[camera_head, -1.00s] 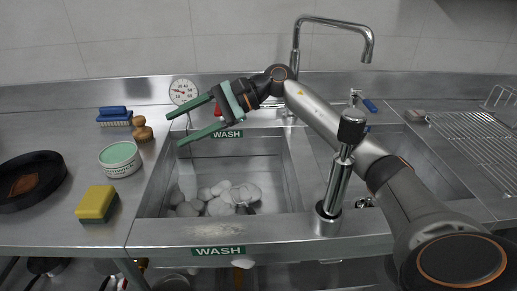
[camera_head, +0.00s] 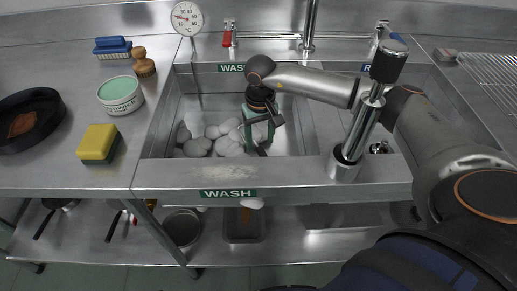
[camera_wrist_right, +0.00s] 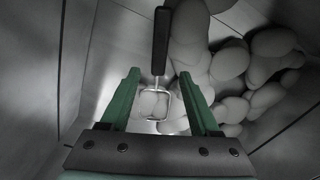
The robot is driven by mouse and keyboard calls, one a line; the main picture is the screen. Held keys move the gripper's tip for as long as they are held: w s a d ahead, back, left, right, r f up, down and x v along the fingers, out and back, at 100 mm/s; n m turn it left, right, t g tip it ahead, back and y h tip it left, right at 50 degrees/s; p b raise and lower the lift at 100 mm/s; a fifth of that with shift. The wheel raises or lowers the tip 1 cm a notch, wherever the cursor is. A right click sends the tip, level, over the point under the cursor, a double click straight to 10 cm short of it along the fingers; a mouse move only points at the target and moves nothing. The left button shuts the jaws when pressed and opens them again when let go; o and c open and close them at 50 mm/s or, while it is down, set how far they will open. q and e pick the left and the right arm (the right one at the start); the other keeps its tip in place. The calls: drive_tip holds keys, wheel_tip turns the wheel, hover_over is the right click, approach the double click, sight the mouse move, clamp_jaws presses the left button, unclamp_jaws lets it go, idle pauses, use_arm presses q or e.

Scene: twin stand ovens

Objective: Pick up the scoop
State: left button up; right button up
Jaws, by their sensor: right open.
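In the right wrist view, the scoop has a black handle (camera_wrist_right: 161,40) and a metal wire-like frame (camera_wrist_right: 156,103). It lies in the left sink basin among pale rounded lumps. My right gripper (camera_wrist_right: 159,74) is open and empty; its green fingers lie on either side of the scoop in that picture, with no visible contact. In the head view, my right gripper (camera_head: 262,127) points down inside the basin and largely covers the scoop. Only a dark bit of handle (camera_head: 262,152) shows below it. My left gripper is not in view.
Pale lumps (camera_head: 198,147) crowd the basin floor. Basin walls and the front rim (camera_head: 250,174) surround my gripper closely. A metal post (camera_head: 361,125) stands on the rim at right. A sponge (camera_head: 98,143), tub (camera_head: 120,93) and black pan (camera_head: 30,120) are on the left counter.

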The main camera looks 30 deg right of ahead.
sight(260, 149)
wheel_tip(260, 149, down, 6)
drive_tip(key=shift+d+r, duration=0.1)
clamp_jaws()
idle(0.7)
idle(0.3)
